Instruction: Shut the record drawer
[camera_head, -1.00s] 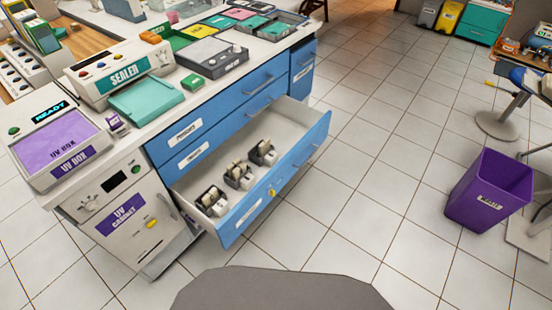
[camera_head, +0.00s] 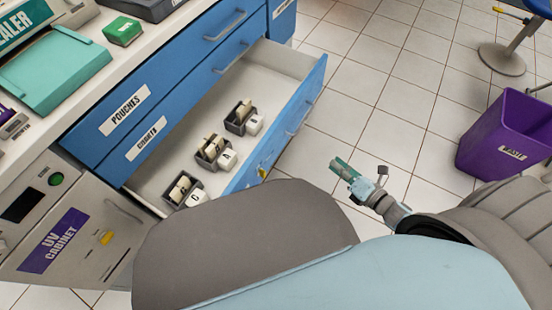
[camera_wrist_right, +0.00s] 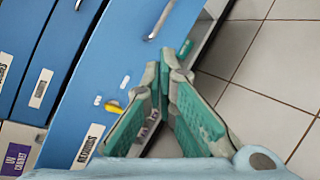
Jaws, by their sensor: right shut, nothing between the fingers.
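The record drawer (camera_head: 312,97) is pulled out of the blue cabinet, its blue front facing right. Several small dark boxes with cards stand inside it. My right gripper (camera_head: 341,168) is shut and empty, to the right of the drawer front with a gap of floor between them in the head view. In the right wrist view the shut fingertips (camera_wrist_right: 167,62) overlap the blue drawer front (camera_wrist_right: 105,70), which bears a RECORDS label, a bar handle (camera_wrist_right: 160,20) and a yellow key (camera_wrist_right: 112,108). I cannot tell whether they touch it. My left gripper is not in view.
Closed drawers labelled POUCHES (camera_head: 124,110) and another sit above the open one. The UV cabinet (camera_head: 60,225) stands at the left. A purple bin (camera_head: 505,135) and a stool base (camera_head: 502,58) stand at the right. Tiled floor between is clear.

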